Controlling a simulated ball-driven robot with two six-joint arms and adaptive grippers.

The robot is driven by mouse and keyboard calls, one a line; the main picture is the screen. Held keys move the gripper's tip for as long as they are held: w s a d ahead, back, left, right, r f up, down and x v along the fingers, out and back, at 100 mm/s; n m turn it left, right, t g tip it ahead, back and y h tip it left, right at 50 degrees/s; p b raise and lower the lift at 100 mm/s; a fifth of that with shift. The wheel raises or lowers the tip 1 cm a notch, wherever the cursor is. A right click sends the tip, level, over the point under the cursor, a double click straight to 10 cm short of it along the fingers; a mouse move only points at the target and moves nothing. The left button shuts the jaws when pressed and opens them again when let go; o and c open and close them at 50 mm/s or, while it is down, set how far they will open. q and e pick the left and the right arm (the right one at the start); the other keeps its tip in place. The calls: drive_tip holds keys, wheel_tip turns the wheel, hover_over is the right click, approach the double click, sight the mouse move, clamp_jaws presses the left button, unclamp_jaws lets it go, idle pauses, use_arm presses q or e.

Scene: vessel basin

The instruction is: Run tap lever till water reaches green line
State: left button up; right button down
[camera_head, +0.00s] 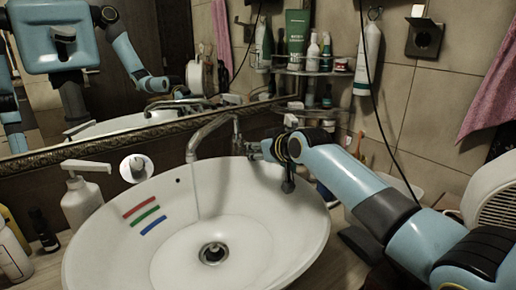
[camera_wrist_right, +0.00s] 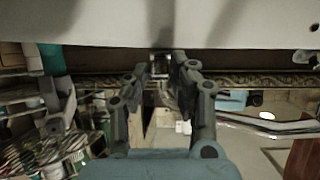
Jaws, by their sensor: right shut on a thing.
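The white basin (camera_head: 285,225) fills the middle of the head view. Red (camera_head: 140,205), green (camera_head: 146,214) and blue (camera_head: 153,225) lines slant across its inner left wall. The tap spout (camera_head: 205,133) arches over the back rim, and a thin pale streak like a water stream (camera_head: 197,190) runs down below it. I cannot make out a water surface; the drain (camera_head: 213,253) shows clearly. My right gripper (camera_head: 252,149) is at the tap lever (camera_head: 237,132), right of the spout. It also shows in the right wrist view (camera_wrist_right: 161,68), its fingers closed on the lever. My left gripper is out of view.
A mirror (camera_head: 160,50) with an ornate frame stands behind the basin and reflects my body. A soap dispenser (camera_head: 80,200) and bottles stand to the left. A corner shelf (camera_head: 315,72) with toiletries and a hanging white tube (camera_head: 368,60) are behind my right arm.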

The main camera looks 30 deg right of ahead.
drive_tip(key=shift+w+r+g+p, duration=0.15)
drive_tip(key=shift+r+g+p, duration=0.35)
drive_tip(key=shift+r+p, duration=0.55)
drive_tip(key=shift+w+p, duration=0.15)
drive_tip(key=shift+p, duration=0.3)
drive_tip(key=shift+w+r, duration=0.15)
drive_tip(key=shift+r, duration=0.05)
drive_tip(key=c, duration=1.5)
unclamp_jaws()
drive_tip(key=shift+r, duration=0.1)
drive_tip(key=shift+c, duration=0.2)
drive_tip(key=o, duration=0.4)
drive_tip(key=shift+f, duration=0.2)
drive_tip(key=shift+s, duration=0.2)
drive_tip(key=v, duration=1.1)
drive_tip(key=shift+s+r, duration=0.2)
drive_tip(key=shift+r, duration=0.15)
